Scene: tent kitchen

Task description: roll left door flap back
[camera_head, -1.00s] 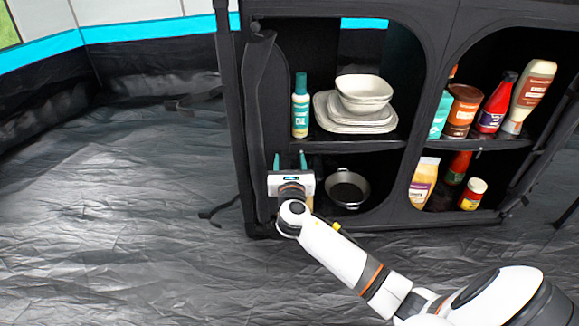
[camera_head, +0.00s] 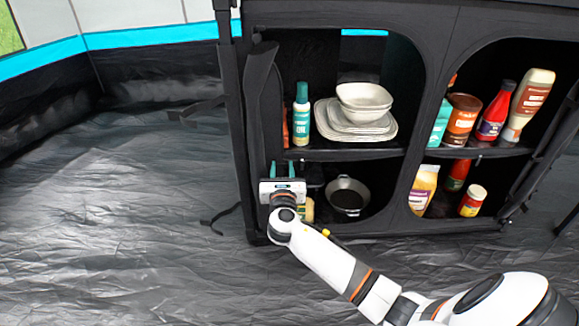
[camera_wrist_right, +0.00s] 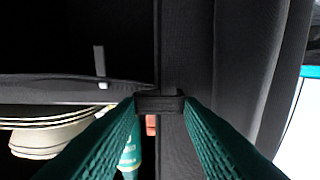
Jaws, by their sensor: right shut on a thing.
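The left door flap (camera_head: 258,100) is a strip of black fabric gathered along the left side of the cabinet's left opening. My right gripper (camera_head: 282,168) is at the lower part of that flap, its teal fingers pointing up. In the right wrist view, its fingers (camera_wrist_right: 160,104) are shut on a short dark strap-like piece of the flap (camera_wrist_right: 158,103). Grey flap fabric (camera_wrist_right: 245,70) hangs on the right of that view. The fingers and wrist hide part of the flap's lower end in the head view. My left gripper is not in view.
The black cabinet (camera_head: 335,153) holds a teal-capped bottle (camera_head: 302,115), stacked pale dishes (camera_head: 360,110) and a dark pan (camera_head: 347,195) near the gripper. Sauce bottles (camera_head: 493,112) stand in the right compartment. The dark floor (camera_head: 120,220) to the left is clear.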

